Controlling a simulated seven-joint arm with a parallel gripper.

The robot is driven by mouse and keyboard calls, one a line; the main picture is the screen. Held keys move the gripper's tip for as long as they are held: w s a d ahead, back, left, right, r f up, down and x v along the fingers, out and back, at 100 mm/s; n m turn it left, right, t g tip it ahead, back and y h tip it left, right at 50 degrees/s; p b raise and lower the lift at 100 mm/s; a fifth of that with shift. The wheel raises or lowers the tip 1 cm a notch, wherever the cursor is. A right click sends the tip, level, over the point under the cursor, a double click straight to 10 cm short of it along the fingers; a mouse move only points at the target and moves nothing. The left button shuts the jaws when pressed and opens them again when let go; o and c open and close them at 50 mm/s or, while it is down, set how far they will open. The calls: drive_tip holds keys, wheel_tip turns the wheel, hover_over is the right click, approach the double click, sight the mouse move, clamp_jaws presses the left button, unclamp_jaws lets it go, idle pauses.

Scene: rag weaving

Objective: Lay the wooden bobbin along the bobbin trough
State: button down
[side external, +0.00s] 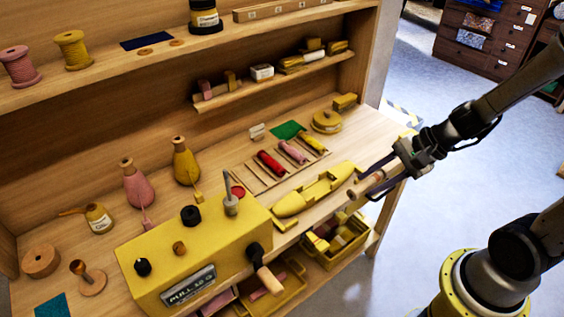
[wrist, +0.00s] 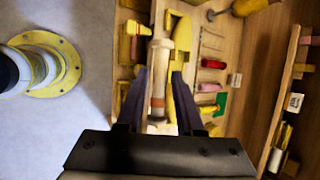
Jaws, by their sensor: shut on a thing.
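The wooden bobbin (side external: 361,188) is a pale spindle held between the dark fingers of my gripper (side external: 370,186), beyond the right end of a yellow boat-shaped body. In the wrist view the bobbin (wrist: 160,62) lies lengthwise between the two fingertips of my gripper (wrist: 160,74), with a brownish band lower down. The yellow boat-shaped body (side external: 293,203), with a long hollow that looks like the bobbin trough (side external: 322,187), lies on the bench. Its yellow shape (wrist: 182,54) shows right of the bobbin in the wrist view. The bobbin is apart from the hollow.
A yellow box with knobs (side external: 205,258) stands left of the boat-shaped body. A slotted rack (side external: 254,177) with red, pink and yellow bobbins lies behind it. A yellow bin (side external: 345,251) sits below the bench edge. Shelves (side external: 110,86) rise at the back.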

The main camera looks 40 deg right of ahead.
idle(0.4)
drive_tip(key=shift+r, duration=3.5)
